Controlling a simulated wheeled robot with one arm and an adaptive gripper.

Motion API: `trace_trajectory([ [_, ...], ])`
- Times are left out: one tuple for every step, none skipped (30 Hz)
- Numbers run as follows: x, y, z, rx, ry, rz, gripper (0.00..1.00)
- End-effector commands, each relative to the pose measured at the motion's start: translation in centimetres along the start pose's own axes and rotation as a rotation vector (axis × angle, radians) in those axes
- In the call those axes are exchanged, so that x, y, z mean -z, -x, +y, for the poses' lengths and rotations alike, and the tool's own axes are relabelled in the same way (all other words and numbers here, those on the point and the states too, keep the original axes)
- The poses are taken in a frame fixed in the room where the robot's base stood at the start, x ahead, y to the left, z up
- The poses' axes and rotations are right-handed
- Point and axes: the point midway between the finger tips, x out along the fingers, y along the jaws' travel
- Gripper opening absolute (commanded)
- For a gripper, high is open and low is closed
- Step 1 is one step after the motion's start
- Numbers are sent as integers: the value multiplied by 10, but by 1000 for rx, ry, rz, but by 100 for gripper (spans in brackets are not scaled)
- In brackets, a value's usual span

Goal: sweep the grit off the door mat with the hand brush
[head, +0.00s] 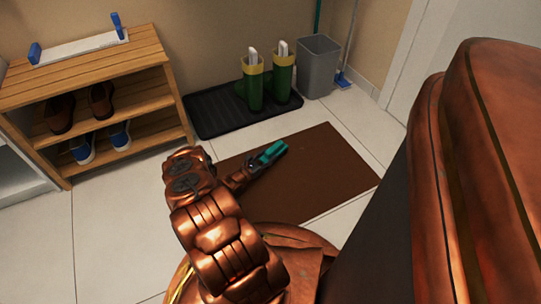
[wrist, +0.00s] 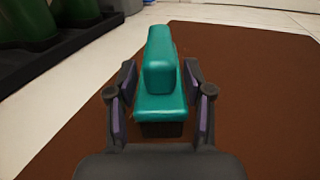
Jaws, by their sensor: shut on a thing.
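The brown door mat (head: 318,180) lies flat on the tiled floor in the head view; it also fills much of the wrist view (wrist: 255,100). The teal hand brush (wrist: 160,75) is between my gripper's fingers in the wrist view, and its dark underside shows low at the near end. In the head view the brush (head: 271,152) is over the mat's back left part. My gripper (head: 255,164) is shut on the brush. I cannot tell whether the bristles touch the mat. No grit can be made out on the mat at this size.
A black boot tray (head: 212,112) with green boots (head: 254,88) lies behind the mat. A grey bin (head: 318,68) and a blue-ended broom (head: 343,80) stand at the back wall. A wooden shoe rack (head: 92,85) is at left.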

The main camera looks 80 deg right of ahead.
Motion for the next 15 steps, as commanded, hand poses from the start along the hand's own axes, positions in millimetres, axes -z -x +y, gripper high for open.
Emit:
trace_trajectory([
  [0,4,2,-1,0,0,7],
  [0,6,2,0,0,0,7],
  [0,8,3,0,0,0,7],
  [0,10,4,0,0,0,7],
  [0,12,5,0,0,0,7],
  [0,14,5,0,0,0,7],
  [0,15,6,1,0,0,7],
  [0,16,6,1,0,0,7],
  [0,16,6,1,0,0,7],
  [1,17,6,1,0,0,7],
  [1,17,6,1,0,0,7],
  [1,18,6,1,0,0,7],
  [1,19,7,1,0,0,7],
  [1,21,8,0,0,0,7],
  [1,23,9,-1,0,0,7],
])
